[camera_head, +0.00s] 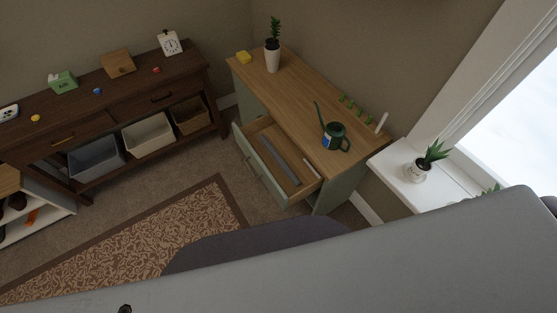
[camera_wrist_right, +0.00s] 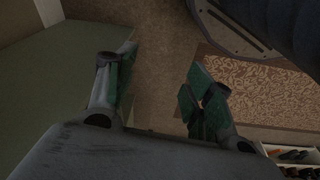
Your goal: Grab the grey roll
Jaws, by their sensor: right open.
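A long grey thing (camera_head: 279,160), which looks like the grey roll, lies lengthwise in the open drawer (camera_head: 250,166) of the green cabinet with the wooden top (camera_head: 290,85). A small whitish item (camera_head: 309,187) lies near the drawer's right end. My right gripper (camera_wrist_right: 155,88) shows in the right wrist view, open and with nothing between its fingers. It is above the carpet, beside a green panel (camera_wrist_right: 60,85). The roll does not show in that view. My left gripper is not in view.
A green watering can (camera_head: 335,136) and a potted plant (camera_head: 272,56) stand on the cabinet top. A dark wooden console (camera_head: 110,90) with bins is at the left. A white windowsill (camera_head: 400,183) is at the right. Carpet and a patterned rug (camera_head: 150,240) lie in front.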

